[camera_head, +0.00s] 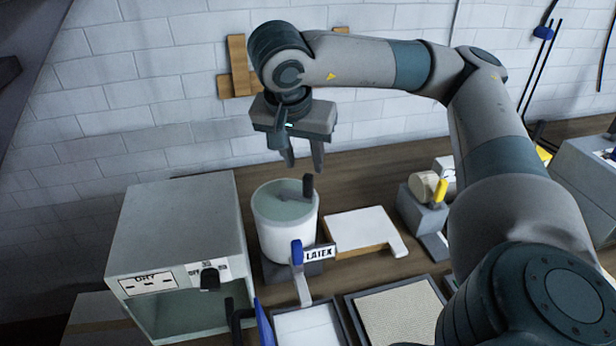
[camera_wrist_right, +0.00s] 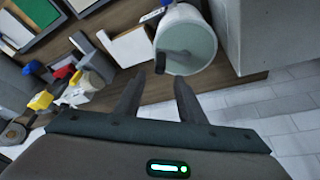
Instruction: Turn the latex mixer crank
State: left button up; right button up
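The latex mixer is a white bucket (camera_head: 285,230) with a "LATEX" label and grey-green contents, in the middle of the head view. It also shows at the top of the right wrist view (camera_wrist_right: 198,48). Its crank has a dark upright handle (camera_head: 308,187) at the bucket's far right rim; the handle also shows in the right wrist view (camera_wrist_right: 160,62). My right gripper (camera_head: 303,163) is open and empty, pointing down above and behind the bucket. In the right wrist view its fingertips (camera_wrist_right: 159,80) are spread, with the handle just beyond the gap, apparently apart from it. My left gripper is not in view.
A grey dryer box (camera_head: 180,225) stands close left of the bucket. A white board (camera_head: 358,228) lies right of it. A blue-tipped lever (camera_head: 297,255) and trays (camera_head: 395,315) are in front. A grey device with a yellow knob (camera_head: 440,190) stands farther right. A brick wall is behind.

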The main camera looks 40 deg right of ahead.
aim_at(307, 176)
jog(key=shift+b+x, duration=0.3)
jog(key=shift+x, duration=3.5)
grip_shut()
